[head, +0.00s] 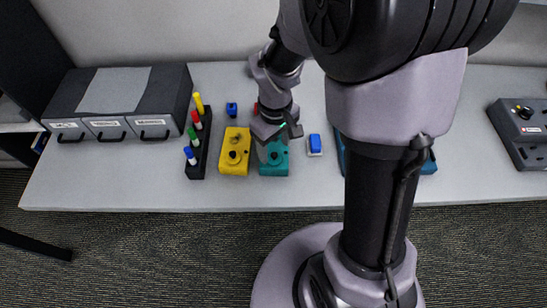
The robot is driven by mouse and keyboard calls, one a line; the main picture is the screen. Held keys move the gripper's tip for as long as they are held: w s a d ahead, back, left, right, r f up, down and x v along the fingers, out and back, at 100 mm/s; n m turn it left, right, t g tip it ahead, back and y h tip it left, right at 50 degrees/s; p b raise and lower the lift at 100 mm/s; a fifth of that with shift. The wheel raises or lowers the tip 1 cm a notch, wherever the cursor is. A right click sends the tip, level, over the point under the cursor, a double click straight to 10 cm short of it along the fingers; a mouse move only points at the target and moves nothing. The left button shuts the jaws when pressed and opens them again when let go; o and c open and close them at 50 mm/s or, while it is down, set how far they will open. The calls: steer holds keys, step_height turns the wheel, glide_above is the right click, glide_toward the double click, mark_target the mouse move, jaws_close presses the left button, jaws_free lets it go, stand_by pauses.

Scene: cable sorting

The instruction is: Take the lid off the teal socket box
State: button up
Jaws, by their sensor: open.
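The teal socket box (273,169) stands near the front edge of the white table, just right of the yellow socket box (235,152). A dark round knob or socket shows on its front part. My gripper (277,138) is over the back of the teal box, open, and hides that part of it. I cannot tell whether the fingers touch the box or its lid, or where the lid's edges lie.
A black rack (199,143) with several coloured pegs stands left of the yellow box. A blue-and-white block (314,145) lies close on the right. A small blue block (231,109) lies behind. Grey drawers (118,134) stand left; a grey panel box (523,132) stands far right.

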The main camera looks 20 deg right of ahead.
mark_target(274, 154)
step_height(274, 154, down, 4)
steer(key=shift+w+b, duration=0.1)
steer(key=shift+b, duration=0.7)
steer(key=shift+r, duration=0.1)
steer(key=shift+c, duration=1)
jaws_close()
